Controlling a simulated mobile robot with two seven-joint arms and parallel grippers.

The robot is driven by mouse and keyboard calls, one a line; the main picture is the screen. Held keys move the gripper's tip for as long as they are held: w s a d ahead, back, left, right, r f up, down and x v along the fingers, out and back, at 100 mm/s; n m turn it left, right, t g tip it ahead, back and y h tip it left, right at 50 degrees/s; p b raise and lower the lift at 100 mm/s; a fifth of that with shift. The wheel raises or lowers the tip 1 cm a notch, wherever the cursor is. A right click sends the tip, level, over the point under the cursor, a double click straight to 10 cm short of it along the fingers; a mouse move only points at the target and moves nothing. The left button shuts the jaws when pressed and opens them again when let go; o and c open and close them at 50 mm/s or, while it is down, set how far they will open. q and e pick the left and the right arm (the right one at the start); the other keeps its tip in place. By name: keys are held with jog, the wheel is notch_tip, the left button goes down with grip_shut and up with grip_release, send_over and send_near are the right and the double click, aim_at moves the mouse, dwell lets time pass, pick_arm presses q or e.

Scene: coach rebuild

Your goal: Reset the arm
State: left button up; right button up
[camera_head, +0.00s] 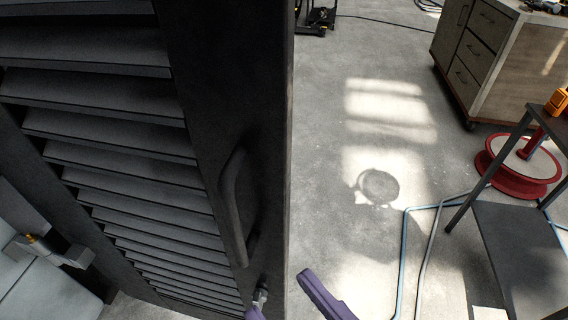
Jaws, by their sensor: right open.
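My right gripper (281,295) shows at the bottom edge as two purple fingers. They are spread apart and I see nothing held between them. The left finger is mostly cut off by the frame, close to a small metal lock or key (261,297) on the dark door. I cannot tell whether it touches it. The right finger is out past the door's edge, over the floor. The dark louvered door (225,85) fills the left half, with a vertical bar handle (236,208) above the gripper. My left gripper is not in view.
A grey metal fitting with a brass tip (45,245) is at lower left. A wheeled drawer cabinet (490,60), a red reel (519,165) and a dark metal stand (518,250) are at right. Hoses (405,245) cross the floor. The middle floor (335,150) is clear.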

jog(key=w+d+f+m+g+h, duration=0.1)
jog(key=w+d+f+g+h, duration=0.1)
jog(key=w+d+h, duration=0.2)
jog(key=s+d+r+m+g+h+p, duration=0.3)
jog(key=s+d+g+h, duration=0.3)
jog(key=s+d+g, duration=0.45)
notch_tip(320, 180, up, 37)
jog(key=w+d+t+p, duration=0.1)
jog(key=p, duration=3.6)
jog(key=shift+w+d+r, duration=0.15)
jog(key=shift+w+d, duration=0.2)
